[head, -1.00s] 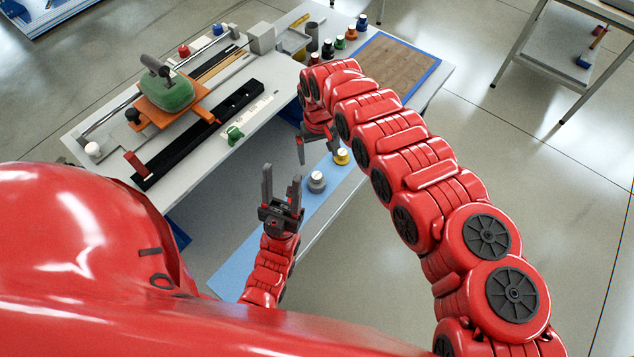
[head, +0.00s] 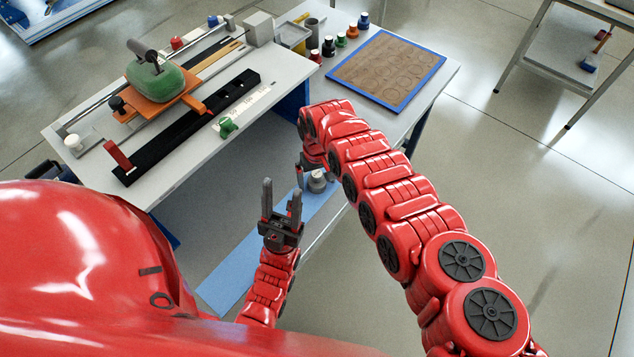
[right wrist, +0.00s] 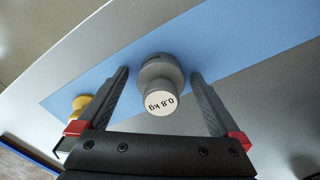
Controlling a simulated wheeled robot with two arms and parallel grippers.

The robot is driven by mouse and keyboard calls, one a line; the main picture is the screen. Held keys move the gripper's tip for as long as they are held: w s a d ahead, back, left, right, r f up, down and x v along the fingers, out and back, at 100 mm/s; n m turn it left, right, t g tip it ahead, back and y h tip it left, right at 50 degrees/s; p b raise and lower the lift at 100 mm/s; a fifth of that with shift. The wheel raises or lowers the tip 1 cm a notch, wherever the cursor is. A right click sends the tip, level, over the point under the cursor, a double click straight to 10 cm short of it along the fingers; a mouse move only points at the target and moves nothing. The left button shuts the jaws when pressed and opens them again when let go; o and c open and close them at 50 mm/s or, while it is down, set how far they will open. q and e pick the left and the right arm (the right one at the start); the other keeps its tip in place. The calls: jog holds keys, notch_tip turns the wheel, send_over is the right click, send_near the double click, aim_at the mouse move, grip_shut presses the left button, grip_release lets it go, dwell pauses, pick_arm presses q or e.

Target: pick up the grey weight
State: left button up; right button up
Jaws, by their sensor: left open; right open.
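The grey weight (head: 317,181) stands on the blue strip of the table, partly hidden by my right gripper in the head view. My left gripper (head: 281,205) is open and empty, fingers pointing up, left of the weight.
A yellow weight (right wrist: 82,103) stands beside the left finger in the right wrist view. The blue strip (head: 235,270) is bare toward the near left.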

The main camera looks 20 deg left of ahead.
jog(key=shift+s+r, duration=0.1)
grip_shut()
jog(key=shift+r, duration=0.15)
dwell(0.4)
